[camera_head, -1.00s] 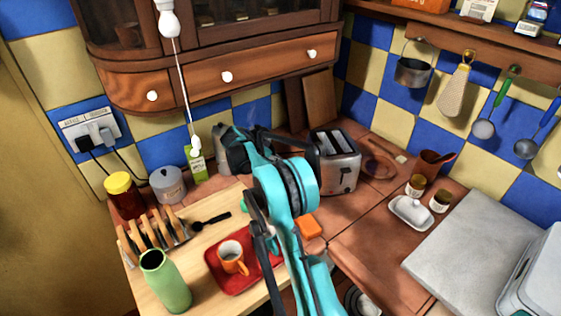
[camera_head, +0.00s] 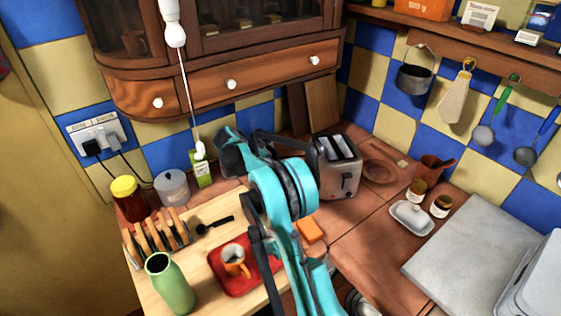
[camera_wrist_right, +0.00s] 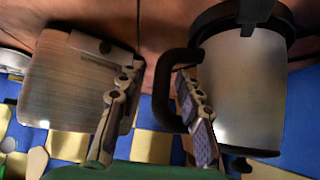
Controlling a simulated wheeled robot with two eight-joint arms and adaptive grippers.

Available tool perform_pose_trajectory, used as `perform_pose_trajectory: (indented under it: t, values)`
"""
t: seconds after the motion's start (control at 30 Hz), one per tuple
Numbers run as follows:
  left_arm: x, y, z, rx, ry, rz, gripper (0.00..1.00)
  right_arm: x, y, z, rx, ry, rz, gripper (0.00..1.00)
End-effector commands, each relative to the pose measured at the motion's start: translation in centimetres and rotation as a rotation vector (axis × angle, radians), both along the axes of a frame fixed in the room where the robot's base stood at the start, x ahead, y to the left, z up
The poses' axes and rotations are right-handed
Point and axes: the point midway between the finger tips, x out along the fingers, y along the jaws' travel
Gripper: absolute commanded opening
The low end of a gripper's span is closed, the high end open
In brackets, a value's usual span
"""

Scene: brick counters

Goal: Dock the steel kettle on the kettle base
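The steel kettle (camera_wrist_right: 242,85) with its black handle (camera_wrist_right: 167,92) fills the right of the right wrist view, which looks upside down. My right gripper (camera_wrist_right: 154,88) has its two fingers apart. One finger overlaps the handle beside the kettle body; the other stands clear towards the toaster. I cannot tell whether either finger touches the handle. In the head view my right arm (camera_head: 285,195) reaches over the counter and covers most of the kettle's area. I cannot make out the kettle base. My left gripper is not in view.
The toaster (camera_head: 337,168) stands right of my arm and also shows in the right wrist view (camera_wrist_right: 72,82). Drawers overhang the back counter.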

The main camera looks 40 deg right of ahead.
Motion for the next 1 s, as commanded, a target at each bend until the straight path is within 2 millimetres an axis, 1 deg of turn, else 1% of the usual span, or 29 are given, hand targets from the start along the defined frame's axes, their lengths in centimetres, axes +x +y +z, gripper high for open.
perform_pose_trajectory:
  t: [0.03, 0.17, 0.27, 0.37, 0.43, 0.5, 0.57, 0.6, 0.67, 0.7, 0.87, 0.9, 1.0]
  values:
    - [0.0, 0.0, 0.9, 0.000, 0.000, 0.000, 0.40, 0.0, 0.7, 1.1, 0.000, 0.000, 0.003, 0.35]
    - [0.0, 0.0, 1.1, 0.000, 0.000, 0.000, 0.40, -0.1, 2.1, 2.3, 0.004, 0.003, 0.008, 0.35]
    - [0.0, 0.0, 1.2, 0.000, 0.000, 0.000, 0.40, -0.7, 3.2, 3.4, 0.023, 0.017, 0.052, 0.35]
    - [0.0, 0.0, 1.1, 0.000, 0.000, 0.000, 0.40, -2.0, 5.0, 5.0, 0.063, 0.047, 0.149, 0.35]
    - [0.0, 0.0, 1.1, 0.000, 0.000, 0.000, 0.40, -3.6, 6.9, 6.6, 0.100, 0.074, 0.250, 0.35]
    - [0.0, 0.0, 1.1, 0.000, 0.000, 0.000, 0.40, -5.6, 9.2, 8.1, 0.139, 0.102, 0.372, 0.35]
    - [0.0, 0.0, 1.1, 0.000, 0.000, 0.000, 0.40, -7.6, 11.2, 9.1, 0.167, 0.123, 0.480, 0.35]
    - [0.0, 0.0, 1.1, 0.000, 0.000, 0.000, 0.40, -8.9, 12.6, 9.7, 0.184, 0.134, 0.552, 0.35]
    - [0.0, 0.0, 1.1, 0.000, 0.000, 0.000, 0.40, -11.1, 14.5, 10.4, 0.203, 0.148, 0.660, 0.35]
    - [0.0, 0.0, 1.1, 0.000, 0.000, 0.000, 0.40, -12.6, 15.8, 10.7, 0.214, 0.157, 0.732, 0.35]
    - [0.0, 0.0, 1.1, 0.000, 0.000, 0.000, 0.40, -18.8, 20.9, 10.9, 0.231, 0.169, 1.016, 0.35]
    - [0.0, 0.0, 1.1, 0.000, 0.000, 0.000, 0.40, -20.3, 22.1, 10.7, 0.228, 0.168, 1.087, 0.35]
    - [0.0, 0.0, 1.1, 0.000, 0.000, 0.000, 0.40, -23.9, 24.8, 9.7, 0.212, 0.162, 1.251, 0.35]
